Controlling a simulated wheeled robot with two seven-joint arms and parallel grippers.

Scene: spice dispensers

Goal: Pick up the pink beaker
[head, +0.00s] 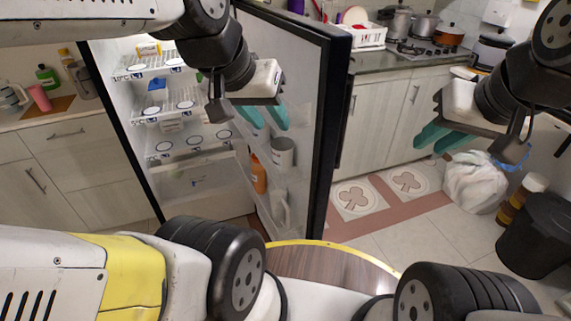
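A pink beaker (39,97) stands on the counter at the far left, on a brown mat (48,107). My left gripper (264,118), with teal fingers, points down in front of the inner side of the open fridge door, well to the right of the beaker. Its fingers are apart with nothing seen between them. My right gripper (440,138) hangs at the right of the view, in front of the lower cabinets. Its teal fingers are apart and look empty.
An open fridge (185,130) with plates on its shelves stands between the left counter and the right one. Its door (335,120) sticks out towards me. A green bottle (47,77) is close to the beaker. A white bag (474,182) and a black bin (536,235) are on the floor at right.

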